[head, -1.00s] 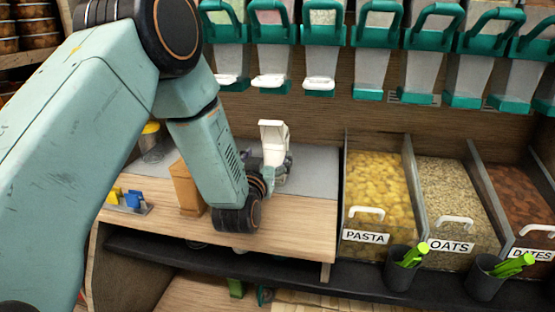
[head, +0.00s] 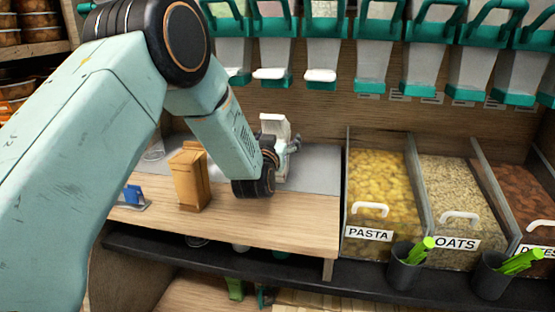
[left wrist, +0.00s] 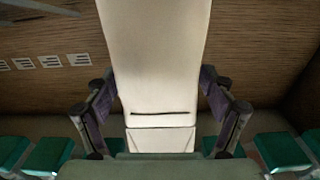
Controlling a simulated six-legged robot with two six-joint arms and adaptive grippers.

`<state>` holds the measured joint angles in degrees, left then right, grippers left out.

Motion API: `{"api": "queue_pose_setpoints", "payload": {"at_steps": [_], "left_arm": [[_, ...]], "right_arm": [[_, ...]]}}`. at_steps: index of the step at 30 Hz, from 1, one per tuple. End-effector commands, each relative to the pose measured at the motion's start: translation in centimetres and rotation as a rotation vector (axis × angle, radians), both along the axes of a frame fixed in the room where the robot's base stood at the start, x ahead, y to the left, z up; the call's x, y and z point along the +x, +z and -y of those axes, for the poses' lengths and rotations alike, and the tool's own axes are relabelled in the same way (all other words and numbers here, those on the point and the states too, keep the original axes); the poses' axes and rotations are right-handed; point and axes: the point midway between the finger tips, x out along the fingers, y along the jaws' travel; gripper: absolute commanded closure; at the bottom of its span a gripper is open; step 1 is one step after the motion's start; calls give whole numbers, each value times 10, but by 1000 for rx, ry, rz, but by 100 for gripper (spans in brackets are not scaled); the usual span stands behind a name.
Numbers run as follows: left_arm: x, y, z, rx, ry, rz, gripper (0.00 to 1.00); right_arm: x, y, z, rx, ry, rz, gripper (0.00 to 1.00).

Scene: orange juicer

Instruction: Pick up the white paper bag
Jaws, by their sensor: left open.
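A white, box-like object that looks like the white paper bag (head: 276,124) stands on the counter's grey back part in the head view. My left gripper (head: 284,156) is at this object, with my forearm and wrist hiding part of it. In the left wrist view the white bag (left wrist: 155,70) fills the middle, with a dark slit and a crease across it. The fingers of my left gripper (left wrist: 160,108) are open, one on each side of it. I cannot tell whether they touch it. My right gripper is not in view.
A brown paper bag (head: 190,180) stands left of my wrist on the wooden counter (head: 280,222). A blue item (head: 132,195) sits further left. Pasta (head: 378,190) and oats (head: 450,190) bins stand at the right. Dispensers with teal handles (head: 327,28) hang above.

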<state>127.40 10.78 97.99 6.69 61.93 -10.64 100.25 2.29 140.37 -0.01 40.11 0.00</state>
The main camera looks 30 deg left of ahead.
Motion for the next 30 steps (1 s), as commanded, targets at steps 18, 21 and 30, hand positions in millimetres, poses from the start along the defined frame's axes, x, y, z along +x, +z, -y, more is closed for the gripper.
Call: {"api": "queue_pose_setpoints", "payload": {"at_steps": [18,21,30], "left_arm": [[0,0,0,0,0,0,65],[0,0,0,0,0,0,73],[0,1,0,1,0,2,95]], "right_arm": [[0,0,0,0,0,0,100],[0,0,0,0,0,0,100],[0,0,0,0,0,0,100]]}}
